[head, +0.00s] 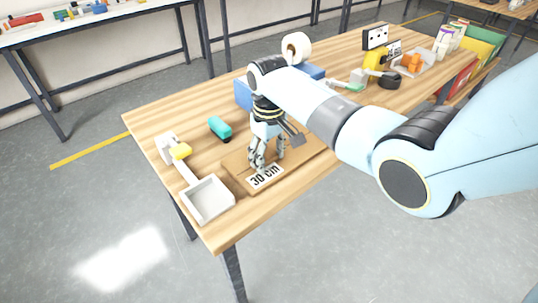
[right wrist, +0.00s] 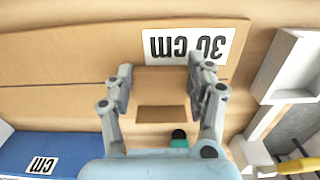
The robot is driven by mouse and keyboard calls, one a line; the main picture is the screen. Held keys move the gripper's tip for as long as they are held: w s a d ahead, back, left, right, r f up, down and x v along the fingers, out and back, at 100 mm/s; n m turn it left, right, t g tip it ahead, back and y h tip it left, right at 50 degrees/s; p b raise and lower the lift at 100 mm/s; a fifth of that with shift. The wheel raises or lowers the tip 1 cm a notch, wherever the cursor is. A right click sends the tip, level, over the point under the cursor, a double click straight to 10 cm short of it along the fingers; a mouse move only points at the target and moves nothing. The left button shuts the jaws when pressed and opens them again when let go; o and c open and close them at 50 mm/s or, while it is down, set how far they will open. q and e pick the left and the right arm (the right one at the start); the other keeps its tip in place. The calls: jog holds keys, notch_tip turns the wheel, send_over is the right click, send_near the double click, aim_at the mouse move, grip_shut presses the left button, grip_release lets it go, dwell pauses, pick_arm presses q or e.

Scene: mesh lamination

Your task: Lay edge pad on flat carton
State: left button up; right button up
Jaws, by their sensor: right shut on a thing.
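The flat carton (head: 305,148) lies on the wooden table, a brown board with a white "30 cm" label near its front left end. It fills much of the right wrist view (right wrist: 60,60), with a crease line across it. My right gripper (head: 264,165) points down over the carton near the label. In the right wrist view its two fingers (right wrist: 160,78) stand apart with a small brown piece, which looks like the edge pad (right wrist: 161,114), between them. I cannot tell whether the pad touches the carton. The head view hides the pad behind the fingers. My left gripper is not in view.
A teal tool (head: 220,127) lies behind the carton. A blue box (head: 243,95) and white roll (head: 297,47) are farther back. Bare wood lies at the left (head: 150,120).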

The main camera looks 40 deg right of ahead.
aim_at(269, 159)
jog(key=shift+f, duration=0.1)
jog(key=o, duration=1)
jog(key=shift+c, duration=0.2)
notch_tip(269, 159, up, 12)
